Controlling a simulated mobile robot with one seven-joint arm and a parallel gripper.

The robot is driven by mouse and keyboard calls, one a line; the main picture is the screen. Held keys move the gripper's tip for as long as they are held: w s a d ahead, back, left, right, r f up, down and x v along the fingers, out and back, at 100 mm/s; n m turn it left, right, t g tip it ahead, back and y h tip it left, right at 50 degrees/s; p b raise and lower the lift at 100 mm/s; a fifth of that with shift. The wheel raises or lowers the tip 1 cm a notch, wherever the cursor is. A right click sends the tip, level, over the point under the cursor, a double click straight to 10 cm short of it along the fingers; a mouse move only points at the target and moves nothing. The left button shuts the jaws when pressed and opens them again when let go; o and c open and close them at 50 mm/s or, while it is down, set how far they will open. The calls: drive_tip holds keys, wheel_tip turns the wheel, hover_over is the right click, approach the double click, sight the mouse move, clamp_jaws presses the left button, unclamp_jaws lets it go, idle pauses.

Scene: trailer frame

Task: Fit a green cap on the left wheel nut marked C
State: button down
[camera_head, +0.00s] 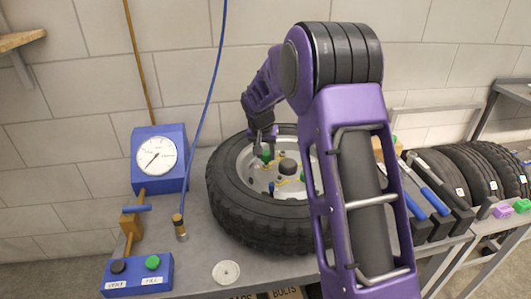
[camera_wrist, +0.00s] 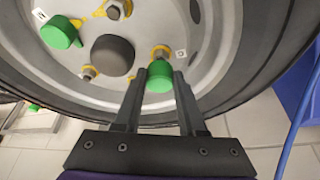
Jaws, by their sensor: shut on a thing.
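My gripper (camera_wrist: 158,82) is shut on a green cap (camera_wrist: 160,76), one finger on each side. The cap is in front of a wheel nut position with a yellow pointer (camera_wrist: 160,50) and a small white label (camera_wrist: 181,54), whose letter is too small to read surely. The cap hides the nut, so I cannot tell whether it is seated or just above it. In the head view my gripper (camera_head: 265,138) is over the left part of the wheel, with the held cap (camera_head: 266,155) below it. Another green cap (camera_wrist: 60,32) sits on another nut beside a label (camera_wrist: 40,14).
The dark hub (camera_wrist: 112,55) and bare nuts (camera_wrist: 88,73) are close to the left finger. The tyre (camera_head: 235,205) lies flat on the bench (camera_head: 200,265). A gauge box (camera_head: 160,160), a blue hose (camera_head: 205,110) and a labelled blue box (camera_head: 138,275) stand at left.

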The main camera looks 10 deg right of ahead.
drive_tip(key=shift+f+b, duration=0.35)
drive_tip(key=shift+f, duration=1.05)
unclamp_jaws()
